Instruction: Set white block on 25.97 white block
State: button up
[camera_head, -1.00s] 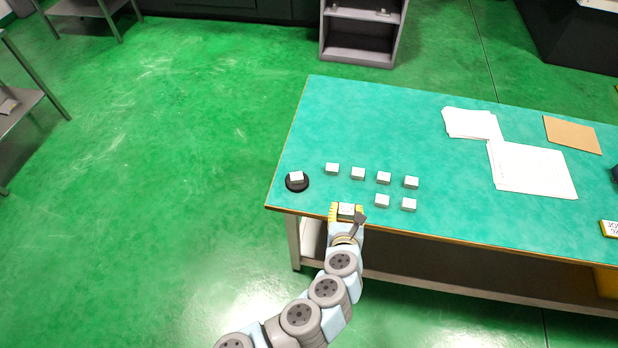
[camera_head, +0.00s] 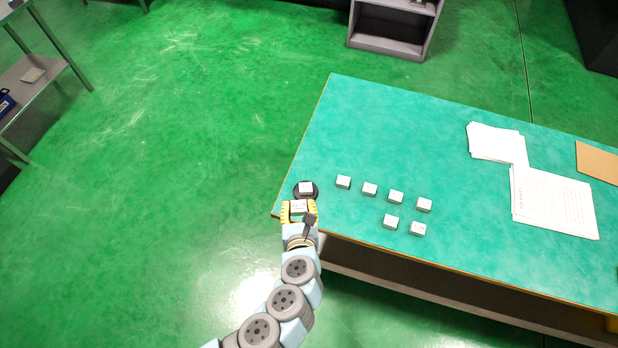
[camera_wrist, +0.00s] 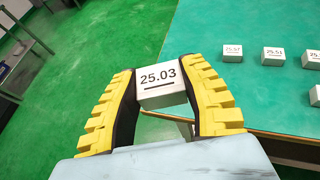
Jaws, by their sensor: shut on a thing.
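My gripper (camera_head: 301,204) is shut on a white block (camera_head: 299,208), with one yellow-and-black finger on each side of it. In the wrist view the held block (camera_wrist: 161,88) shows the label 25.03. I cannot tell which block is 25.97.
Several loose white blocks stand in two rows on the green table (camera_head: 400,130), to the right of my gripper. One (camera_wrist: 232,53) shows a label too blurred to read surely. Papers (camera_head: 555,200) lie further right. The table's far left area is clear.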

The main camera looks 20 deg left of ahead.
jog(key=w+d+b+x, duration=0.1)
jog(key=b+x, duration=0.2)
jog(key=x, duration=0.7)
jog(key=b, duration=0.1)
send_over(306, 187)
jog(key=f, duration=0.3)
jog(key=s+f, duration=0.1)
jog(key=f, duration=0.1)
jog(key=shift+w+f, duration=0.4)
jog(key=shift+f, duration=0.15)
jog(key=shift+f+b, duration=0.55)
jog(key=shift+f, duration=0.9)
jog(key=shift+f, duration=0.1)
jog(key=o, duration=1.2)
jog(key=shift+c, duration=0.2)
